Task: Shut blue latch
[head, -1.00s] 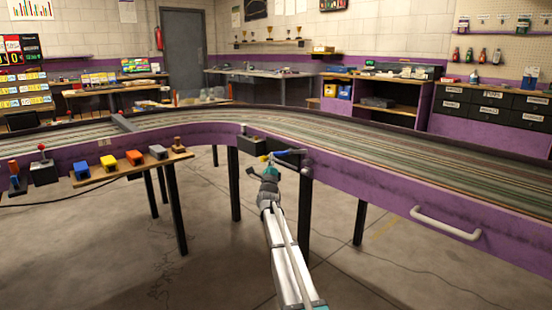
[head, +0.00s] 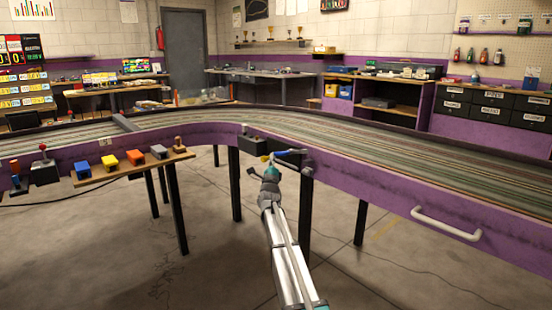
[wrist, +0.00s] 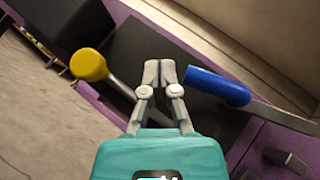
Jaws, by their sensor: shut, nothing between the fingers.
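The blue latch handle (wrist: 218,87) is a rounded blue grip on a grey metal lever. It lies just right of my fingertips in the wrist view, with a small gap seeming to show between them. In the head view the blue handle (head: 291,153) juts out at the purple side of the track. My gripper (wrist: 160,68) is shut and empty, its fingers between the blue handle and a yellow knob (wrist: 88,65) on a metal rod. In the head view my gripper (head: 271,164) is small and partly lost against these parts.
A dark box (head: 252,146) sits on the track's side by the latch. A wooden shelf (head: 128,166) with coloured blocks stands to the left. A white handle (head: 445,224) is on the purple panel at right. The floor in front is clear.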

